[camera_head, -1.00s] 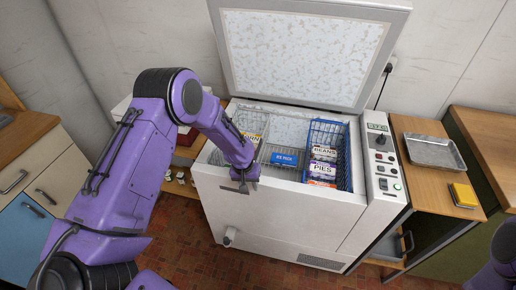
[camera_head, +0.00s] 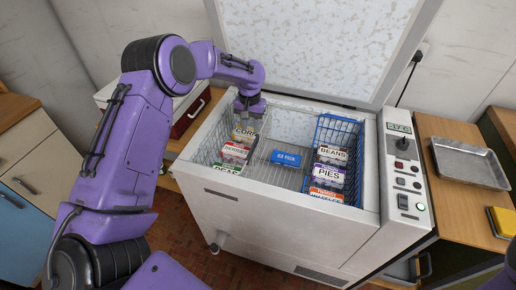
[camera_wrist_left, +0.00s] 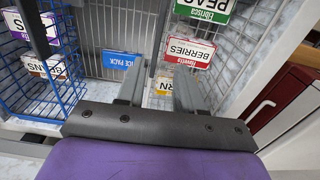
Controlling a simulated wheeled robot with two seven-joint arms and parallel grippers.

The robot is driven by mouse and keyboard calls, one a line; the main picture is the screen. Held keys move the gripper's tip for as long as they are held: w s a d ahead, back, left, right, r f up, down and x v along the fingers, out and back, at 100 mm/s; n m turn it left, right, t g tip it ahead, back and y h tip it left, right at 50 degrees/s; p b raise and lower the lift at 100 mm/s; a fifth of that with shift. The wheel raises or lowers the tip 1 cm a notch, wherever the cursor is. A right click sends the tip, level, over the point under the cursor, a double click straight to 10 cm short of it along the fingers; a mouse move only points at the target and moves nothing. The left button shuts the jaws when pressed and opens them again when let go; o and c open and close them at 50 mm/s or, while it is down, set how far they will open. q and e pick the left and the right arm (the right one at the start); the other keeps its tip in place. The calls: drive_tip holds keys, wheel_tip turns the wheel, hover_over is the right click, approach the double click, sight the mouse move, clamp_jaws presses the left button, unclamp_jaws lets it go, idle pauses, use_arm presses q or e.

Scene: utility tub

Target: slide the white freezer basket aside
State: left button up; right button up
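The white freezer basket (camera_head: 211,143) is a wire basket in the left part of the open chest freezer. It holds a corn box (camera_head: 243,134), berries boxes (camera_head: 235,151) and a peas box (camera_head: 226,168). My left gripper (camera_head: 249,112) is at the basket's far end, just above the corn box. In the left wrist view its two fingers (camera_wrist_left: 160,92) are apart, with the corn box (camera_wrist_left: 164,84) seen between them. White wires (camera_wrist_left: 147,35) run close to the left finger; I cannot tell whether they touch.
A blue wire basket (camera_head: 357,131) with beans, pies and other boxes stands at the right inside the freezer. A blue ice pack (camera_head: 286,159) lies between the baskets. The open lid (camera_head: 310,50) rises behind. A metal tray (camera_head: 469,163) is on the right counter.

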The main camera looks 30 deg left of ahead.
sight(253, 146)
use_arm(q)
drive_tip(key=shift+f, duration=0.7)
drive_tip(key=f, duration=0.3)
drive_tip(key=f+p, duration=0.1)
drive_tip(key=f, duration=0.6)
drive_tip(key=shift+w+d, duration=0.15)
drive_tip(key=shift+w, duration=0.15)
clamp_jaws()
